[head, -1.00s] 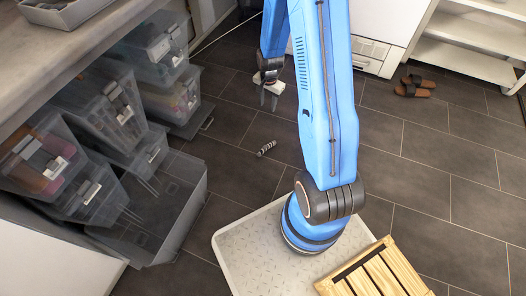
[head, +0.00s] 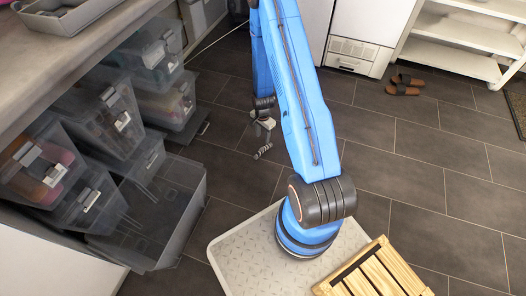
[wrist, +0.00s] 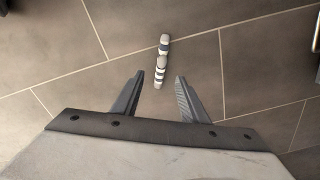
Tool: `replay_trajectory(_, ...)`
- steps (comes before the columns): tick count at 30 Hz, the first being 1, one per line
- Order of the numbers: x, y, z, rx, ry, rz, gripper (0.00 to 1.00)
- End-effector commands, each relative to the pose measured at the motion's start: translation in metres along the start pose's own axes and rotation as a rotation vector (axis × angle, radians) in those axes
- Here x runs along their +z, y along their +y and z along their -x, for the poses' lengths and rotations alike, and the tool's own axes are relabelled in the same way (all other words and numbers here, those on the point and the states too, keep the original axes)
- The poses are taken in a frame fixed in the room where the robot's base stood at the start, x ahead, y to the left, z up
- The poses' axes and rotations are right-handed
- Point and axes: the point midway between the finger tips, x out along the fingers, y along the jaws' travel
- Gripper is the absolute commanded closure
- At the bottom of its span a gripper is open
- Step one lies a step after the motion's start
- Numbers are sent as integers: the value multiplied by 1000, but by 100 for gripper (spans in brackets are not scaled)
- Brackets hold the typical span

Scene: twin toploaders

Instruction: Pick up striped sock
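The striped sock (head: 263,151), a small dark and light banded roll, lies on the dark tiled floor. In the wrist view the sock (wrist: 162,60) lies lengthwise, with its near end between the lines of my two fingers and its far end beyond their tips. My gripper (head: 264,124) is above and just beyond the sock in the head view. In the wrist view my gripper (wrist: 159,76) is open with nothing in it. I cannot tell how high the fingertips are above the floor.
Clear storage bins (head: 118,118) are stacked at left, with an open grey bin (head: 182,213) at floor level. A wooden crate (head: 372,272) is at lower right. Brown sandals (head: 404,85) lie near the white shelf (head: 450,62). The floor around the sock is clear.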

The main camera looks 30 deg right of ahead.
Motion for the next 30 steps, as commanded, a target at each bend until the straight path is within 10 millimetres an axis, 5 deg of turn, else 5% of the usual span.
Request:
replay_trajectory(15, 0, 1, -71, 3, -1, 2, 60)
replay_trajectory(30, -1, -2, -100, 2, -1, 2, 60)
